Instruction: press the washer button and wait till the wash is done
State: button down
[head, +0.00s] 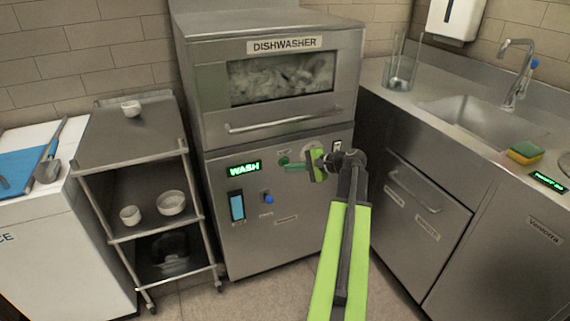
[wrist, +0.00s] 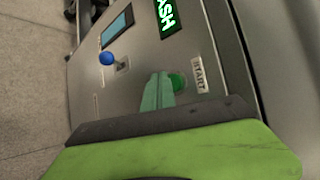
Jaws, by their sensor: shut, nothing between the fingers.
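The washer (head: 260,215) is a steel unit labelled DISHWASHER. Its hood is down, and white dishes or foam show blurred through the window (head: 283,78). A lit green display (head: 244,168) reads WASH. The green round button (head: 284,161) is on the front panel; in the wrist view the green button (wrist: 177,82) sits beside a START label (wrist: 199,74). My gripper (head: 284,181) is shut and empty in front of the panel, its tips close to the button. In the wrist view the green fingers (wrist: 157,92) partly overlap the button; I cannot tell if they touch it.
A blue-knobbed lever (head: 268,199) and a blue gauge (head: 237,206) are below the display. A steel cart (head: 140,150) with white cups and a bowl stands left. A counter with a sink (head: 480,119) and a sponge (head: 525,152) is right. Some floor is clear in front.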

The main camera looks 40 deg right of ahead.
jog(key=s, duration=0.1)
jog(key=s+a, duration=0.1)
jog(key=s, duration=0.1)
jog(key=s+a, duration=0.1)
jog(key=shift+s, duration=0.3)
dwell(0.3)
dwell(0.6)
